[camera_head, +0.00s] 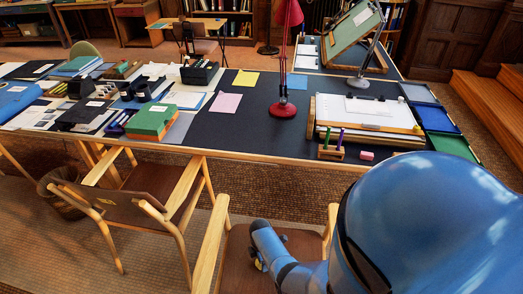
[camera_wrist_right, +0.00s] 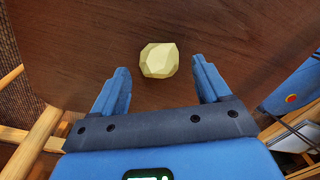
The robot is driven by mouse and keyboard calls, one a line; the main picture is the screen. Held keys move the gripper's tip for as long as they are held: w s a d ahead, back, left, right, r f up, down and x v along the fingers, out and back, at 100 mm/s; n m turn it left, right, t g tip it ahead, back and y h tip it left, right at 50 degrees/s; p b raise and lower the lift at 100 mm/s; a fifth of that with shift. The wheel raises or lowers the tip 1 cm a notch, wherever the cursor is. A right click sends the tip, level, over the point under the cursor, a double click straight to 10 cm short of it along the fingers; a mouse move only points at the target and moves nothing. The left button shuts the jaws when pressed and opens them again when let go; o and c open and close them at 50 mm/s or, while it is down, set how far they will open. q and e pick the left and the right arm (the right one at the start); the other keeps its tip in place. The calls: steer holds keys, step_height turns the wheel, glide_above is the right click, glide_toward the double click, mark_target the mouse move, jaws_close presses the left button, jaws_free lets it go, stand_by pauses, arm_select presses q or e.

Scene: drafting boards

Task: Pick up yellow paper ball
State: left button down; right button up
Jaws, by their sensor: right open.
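The pale yellow paper ball (camera_wrist_right: 159,60) is a faceted lump resting on a dark brown wooden surface, which looks like a chair seat. In the right wrist view my right gripper (camera_wrist_right: 160,68) is open, its two blue fingers spread to the left and right of the ball. The ball lies between the fingertips as seen from the wrist, with a gap on each side, and nothing is held. In the head view the ball cannot be seen; my blue right arm fills the lower right, over a chair. My left gripper is in neither view.
A light wooden chair frame (camera_wrist_right: 37,140) runs along the left of the wrist view. In the head view, a long dark-topped desk (camera_head: 245,130) carries papers, a red lamp (camera_head: 284,103) and a drawing board. Another wooden chair (camera_head: 145,198) stands at left.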

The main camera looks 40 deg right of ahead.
steer(key=shift+f+b, duration=0.55)
steer(key=shift+f, duration=0.95)
steer(key=shift+c, duration=0.5)
steer(key=c, duration=1)
steer(key=shift+r, duration=0.2)
